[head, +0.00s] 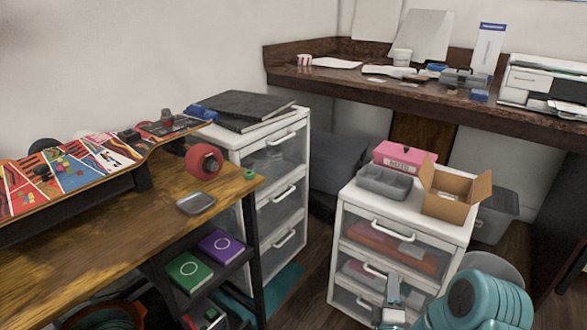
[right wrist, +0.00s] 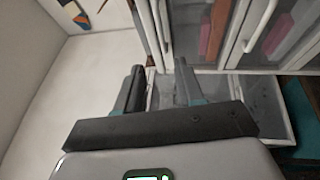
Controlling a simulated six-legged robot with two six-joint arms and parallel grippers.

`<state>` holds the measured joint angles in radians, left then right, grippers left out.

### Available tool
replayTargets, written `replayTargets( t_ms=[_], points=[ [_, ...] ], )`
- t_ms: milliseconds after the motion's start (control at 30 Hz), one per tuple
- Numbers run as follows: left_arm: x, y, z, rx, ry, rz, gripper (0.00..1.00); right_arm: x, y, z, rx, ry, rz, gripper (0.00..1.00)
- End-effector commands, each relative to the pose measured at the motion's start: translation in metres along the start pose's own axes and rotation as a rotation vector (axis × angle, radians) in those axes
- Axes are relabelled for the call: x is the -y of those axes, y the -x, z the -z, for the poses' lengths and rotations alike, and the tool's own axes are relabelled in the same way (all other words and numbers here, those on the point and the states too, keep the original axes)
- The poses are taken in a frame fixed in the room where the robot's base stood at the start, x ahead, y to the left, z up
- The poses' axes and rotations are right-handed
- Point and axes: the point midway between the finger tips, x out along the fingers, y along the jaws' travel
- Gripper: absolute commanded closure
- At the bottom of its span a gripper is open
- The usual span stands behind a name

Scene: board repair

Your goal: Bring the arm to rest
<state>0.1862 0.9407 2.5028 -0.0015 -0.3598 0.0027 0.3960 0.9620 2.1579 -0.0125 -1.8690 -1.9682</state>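My right arm (head: 480,300), teal and grey, comes in at the lower right of the head view. Its gripper (head: 393,298) is in front of the lower part of the white drawer unit (head: 448,232). In the right wrist view the two dark fingers of the gripper (right wrist: 160,75) stand apart with nothing between them. Beyond them are clear drawer fronts with white handles (right wrist: 258,28). A grey-bottomed drawer tray (right wrist: 262,115) seems to stick out low, partly hidden by the gripper. My left gripper is not in view.
A grey bin (head: 385,182), a pink box (head: 404,157) and an open cardboard box (head: 450,197) stand on the drawer unit. A wooden bench (head: 120,232) with a skateboard deck (head: 75,172) is at left. A dark counter (head: 400,92) runs behind. Some floor shows between bench and drawers.

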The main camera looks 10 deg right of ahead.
Motion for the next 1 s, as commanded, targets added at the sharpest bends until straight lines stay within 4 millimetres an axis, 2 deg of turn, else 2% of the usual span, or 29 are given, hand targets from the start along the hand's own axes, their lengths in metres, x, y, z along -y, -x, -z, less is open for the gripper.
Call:
replayTargets(
  t_ms=[67,133,167,267,333,433,500,600,700,833,900,967,1000],
  points=[
    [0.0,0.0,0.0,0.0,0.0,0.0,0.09,-0.006,0.0,0.012,-0.023,-0.008,-0.011,0.63],
    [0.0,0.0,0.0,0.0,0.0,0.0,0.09,-0.012,0.008,0.035,-0.075,-0.022,-0.001,0.63],
    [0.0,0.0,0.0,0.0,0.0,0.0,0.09,-0.007,0.015,0.047,-0.112,-0.029,0.042,0.63],
    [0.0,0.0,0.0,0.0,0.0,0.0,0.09,0.029,0.048,0.086,-0.238,-0.198,0.3,0.63],
    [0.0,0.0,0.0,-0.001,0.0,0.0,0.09,0.058,0.083,0.109,-0.282,-0.374,0.539,0.63],
    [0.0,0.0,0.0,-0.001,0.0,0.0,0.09,0.093,0.144,0.129,-0.24,-0.622,0.903,0.63],
    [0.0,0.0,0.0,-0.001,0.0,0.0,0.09,0.112,0.189,0.134,-0.135,-0.774,1.151,0.63],
    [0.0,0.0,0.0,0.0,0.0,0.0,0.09,0.126,0.247,0.131,0.085,-0.933,1.434,0.63],
    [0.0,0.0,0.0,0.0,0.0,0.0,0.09,0.13,0.292,0.123,0.335,-1.035,1.628,0.63],
    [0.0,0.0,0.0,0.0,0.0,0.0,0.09,0.129,0.334,0.114,0.66,-1.117,1.774,0.63],
    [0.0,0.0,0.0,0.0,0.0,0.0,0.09,0.128,0.347,0.11,0.826,-1.156,1.806,0.63],
    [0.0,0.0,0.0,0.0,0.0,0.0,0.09,0.127,0.352,0.108,0.956,-1.208,1.798,0.63],
    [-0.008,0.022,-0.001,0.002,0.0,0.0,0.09,0.104,0.347,0.107,0.953,-1.211,1.795,0.63]
  ],
)
